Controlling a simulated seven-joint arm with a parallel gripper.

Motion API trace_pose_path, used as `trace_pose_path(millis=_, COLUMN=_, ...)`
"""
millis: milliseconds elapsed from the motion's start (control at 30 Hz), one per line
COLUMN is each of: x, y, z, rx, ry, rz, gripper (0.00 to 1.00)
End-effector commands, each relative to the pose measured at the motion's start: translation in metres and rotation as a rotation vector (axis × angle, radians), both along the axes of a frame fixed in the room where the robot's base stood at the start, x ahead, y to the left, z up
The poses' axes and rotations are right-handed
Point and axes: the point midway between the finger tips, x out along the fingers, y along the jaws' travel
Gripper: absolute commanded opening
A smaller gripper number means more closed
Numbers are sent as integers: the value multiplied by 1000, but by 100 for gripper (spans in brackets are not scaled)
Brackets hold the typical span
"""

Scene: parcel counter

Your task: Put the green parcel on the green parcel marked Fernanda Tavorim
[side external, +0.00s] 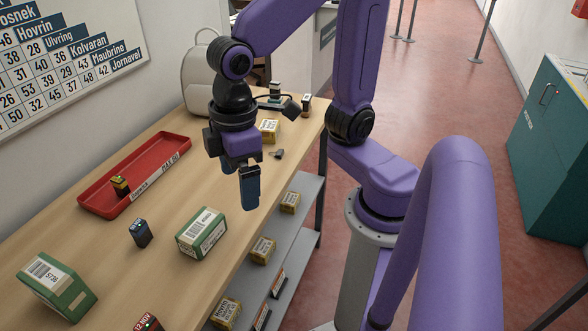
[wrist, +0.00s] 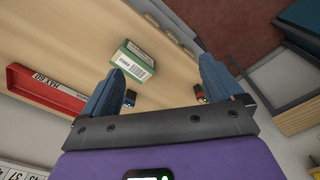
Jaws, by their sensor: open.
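Two green parcels lie on the wooden counter in the side external view. One green parcel (side external: 57,287) is at the front left, with a white barcode label that seems to read 5736. The other green parcel (side external: 202,233) is near the counter's right edge, with white labels on top and side. The name print is too small to read on either. The wrist view shows one green parcel (wrist: 133,60), a white barcode label facing me; I cannot tell which one it is. My gripper (side external: 240,182) hangs above the counter, behind the right-hand parcel, open and empty. Its fingers (wrist: 158,82) are spread wide.
A red tray (side external: 95,205) holding a small dark yellow-topped item (side external: 120,186) lies along the wall. A small dark device (side external: 140,233) and a red-marked box (side external: 147,323) stand near the parcels. Brown boxes (side external: 263,250) sit on the lower shelf. A beige bag (side external: 197,78) stands behind.

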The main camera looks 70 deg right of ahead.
Motion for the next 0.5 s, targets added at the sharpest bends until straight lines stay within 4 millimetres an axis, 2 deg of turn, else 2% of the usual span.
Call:
trace_pose_path(millis=33, x=-17, y=-18, z=-4, rx=-1, ry=3, rz=40, gripper=94)
trace_pose_path(millis=200, x=-57, y=-59, z=-18, rx=-6, ry=13, rz=156, gripper=94)
trace_pose_path(millis=333, x=-74, y=-76, z=-24, rx=-10, ry=18, rz=204, gripper=94)
trace_pose_path(millis=500, x=-79, y=-81, z=-27, rx=-10, ry=20, rz=222, gripper=94)
